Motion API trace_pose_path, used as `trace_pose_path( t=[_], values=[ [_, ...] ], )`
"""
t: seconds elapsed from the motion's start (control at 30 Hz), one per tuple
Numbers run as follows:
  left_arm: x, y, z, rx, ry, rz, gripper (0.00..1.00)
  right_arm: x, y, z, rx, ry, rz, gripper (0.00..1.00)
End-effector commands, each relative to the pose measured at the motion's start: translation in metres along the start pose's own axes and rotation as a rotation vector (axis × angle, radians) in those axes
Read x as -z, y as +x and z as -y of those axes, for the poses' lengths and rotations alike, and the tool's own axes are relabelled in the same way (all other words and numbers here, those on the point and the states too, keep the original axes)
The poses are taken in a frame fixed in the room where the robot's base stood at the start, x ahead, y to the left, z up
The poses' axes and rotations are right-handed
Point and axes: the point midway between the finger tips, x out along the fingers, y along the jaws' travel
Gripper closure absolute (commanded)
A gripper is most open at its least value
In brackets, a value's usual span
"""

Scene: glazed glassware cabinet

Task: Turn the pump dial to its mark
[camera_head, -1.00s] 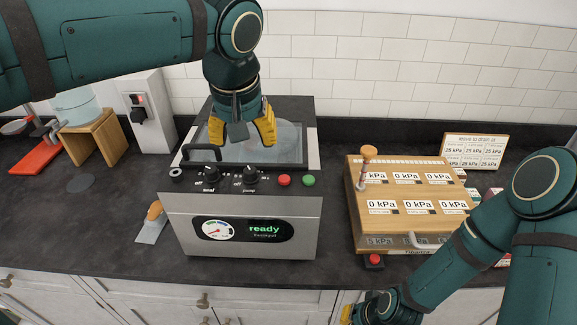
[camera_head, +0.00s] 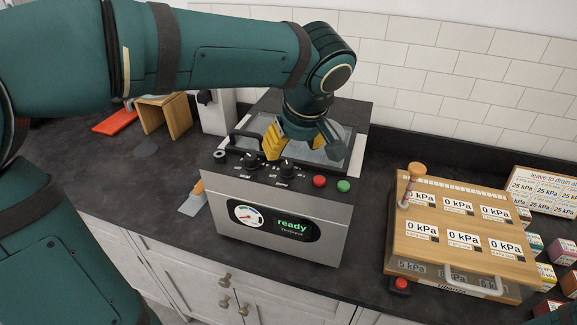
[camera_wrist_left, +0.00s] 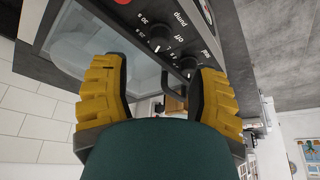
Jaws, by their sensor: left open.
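The pump dial (camera_head: 286,167) is a black knob with a pale pointer line on the sloping top panel of the steel vacuum sealer (camera_head: 235,195). In the left wrist view the pump dial (camera_wrist_left: 160,38) shows beside the "pump" lettering, ahead of the gap between the fingers. My left gripper (camera_head: 300,143) is open and empty, its yellow-padded fingers just behind and above the dial. The wrist view shows the left gripper (camera_wrist_left: 162,100) with wide-spread fingers. I cannot tell which mark the pointer meets. My right gripper is out of view.
The seal dial (camera_head: 250,160) is close on the left. Red (camera_head: 319,181) and green (camera_head: 343,186) buttons are on the right. A black handle (camera_head: 245,140) and clear lid (camera_head: 335,150) lie behind. A wooden-topped box (camera_head: 470,225) stands further right, with bare counter between.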

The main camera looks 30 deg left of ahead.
Motion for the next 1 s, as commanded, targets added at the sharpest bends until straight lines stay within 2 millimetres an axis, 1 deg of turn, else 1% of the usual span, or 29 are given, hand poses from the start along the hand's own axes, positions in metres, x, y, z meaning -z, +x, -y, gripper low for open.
trace_pose_path(
  t=[0.03,0.2,0.3,0.4,0.6,0.87,0.9,0.97,1.0],
  values=[
    [-0.001,0.012,0.001,0.005,0.001,0.001,0.4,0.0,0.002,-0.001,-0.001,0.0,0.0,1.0],
    [0.0,0.044,0.0,0.003,0.001,0.001,0.4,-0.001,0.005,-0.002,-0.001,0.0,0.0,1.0],
    [-0.001,0.059,0.0,0.003,0.0,0.002,0.4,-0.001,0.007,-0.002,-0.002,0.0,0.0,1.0],
    [0.0,0.07,0.0,0.002,0.0,0.001,0.4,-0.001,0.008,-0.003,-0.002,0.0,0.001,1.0],
    [0.0,0.08,0.0,0.0,0.001,0.0,0.4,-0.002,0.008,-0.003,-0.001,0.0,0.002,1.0],
    [0.0,0.08,0.0,0.0,0.001,0.0,0.4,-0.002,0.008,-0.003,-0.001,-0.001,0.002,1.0],
    [0.0,0.08,0.0,0.0,0.001,0.0,0.48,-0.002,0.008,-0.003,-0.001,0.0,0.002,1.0],
    [0.0,0.08,0.0,-0.001,0.001,0.0,0.69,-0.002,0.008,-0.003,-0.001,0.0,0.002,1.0],
    [0.0,0.08,0.0,-0.001,0.001,0.0,0.83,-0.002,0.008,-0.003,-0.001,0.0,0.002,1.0]
  ],
)
